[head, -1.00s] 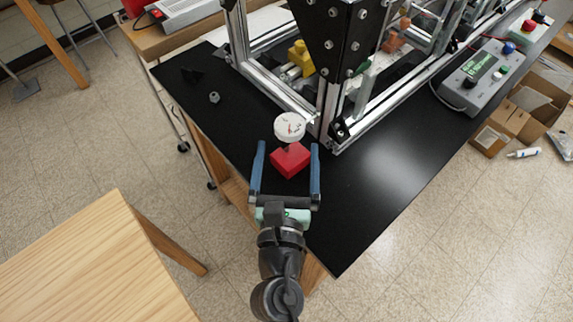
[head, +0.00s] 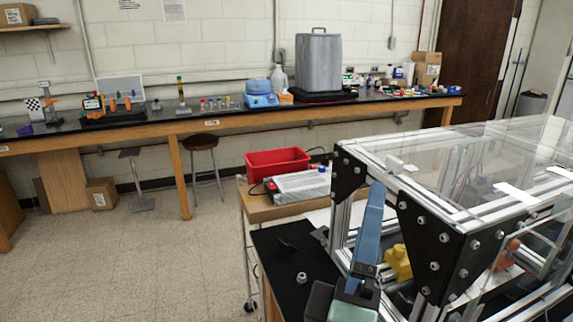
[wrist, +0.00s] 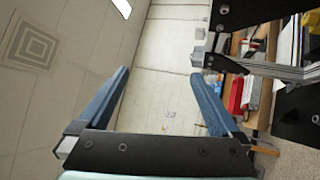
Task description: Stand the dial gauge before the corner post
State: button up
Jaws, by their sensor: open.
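The dial gauge is in neither view now. My gripper (wrist: 162,76) is open and empty in the wrist view, with its two blue fingers wide apart and only distant wall and ceiling between them. In the head view one blue finger (head: 368,230) points up, beside the frame's left end; the other finger cannot be made out. The near corner of the extrusion frame shows its black corner plate (head: 436,248); the foot of the corner post is out of view below the picture.
Clear panels (head: 470,165) top the frame. A yellow part (head: 398,262) sits inside it. A nut (head: 301,277) lies on the black tabletop (head: 283,258). A red bin (head: 277,164) and a grey power unit (head: 300,186) stand on a cart behind.

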jog(key=s+a+r+m+t+y, duration=0.2)
jog(key=a+r+m, duration=0.1)
jog(key=r, duration=0.5)
jog(key=s+a+r+m+t+y, duration=0.2)
jog(key=r+m, duration=0.3)
jog(key=r, duration=0.3)
jog(key=s+a+r+m+t+y, duration=0.2)
jog(key=s+a+r+m+y, duration=0.2)
jog(key=r, duration=0.4)
jog(key=shift+a+m+t, duration=0.25)
jog(key=shift+m+t, duration=0.05)
jog(key=shift+m, duration=0.1)
jog(key=shift+r+p, duration=0.7)
